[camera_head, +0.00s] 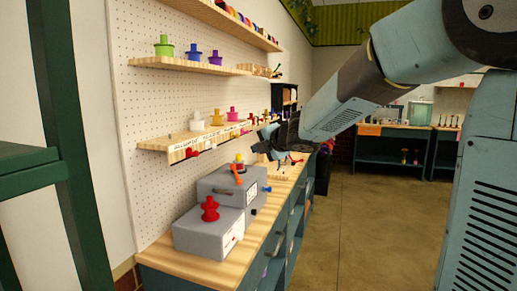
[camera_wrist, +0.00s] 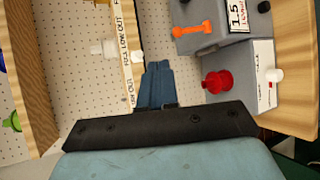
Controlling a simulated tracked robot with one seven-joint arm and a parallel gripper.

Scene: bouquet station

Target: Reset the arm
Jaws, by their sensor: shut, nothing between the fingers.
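My gripper (camera_head: 262,146) is at the end of my arm, which reaches in from the right in the head view. It is in front of the pegboard, level with the lowest shelf and above the workbench. In the wrist view its blue fingers (camera_wrist: 158,84) are together with nothing between them. Below it in the head view are two grey boxes; the front one (camera_head: 205,233) carries a red knob (camera_head: 209,209). The rear grey box (camera_head: 222,190) has an orange lever (camera_head: 237,174) on it.
The lowest shelf (camera_head: 180,143), holding white and pink pieces, is close to my gripper. Higher shelves (camera_head: 185,65) hold coloured pieces. The wooden bench top (camera_head: 190,270) lies below. Open floor (camera_head: 375,220) is to the right. A dark green frame (camera_head: 70,150) stands at left.

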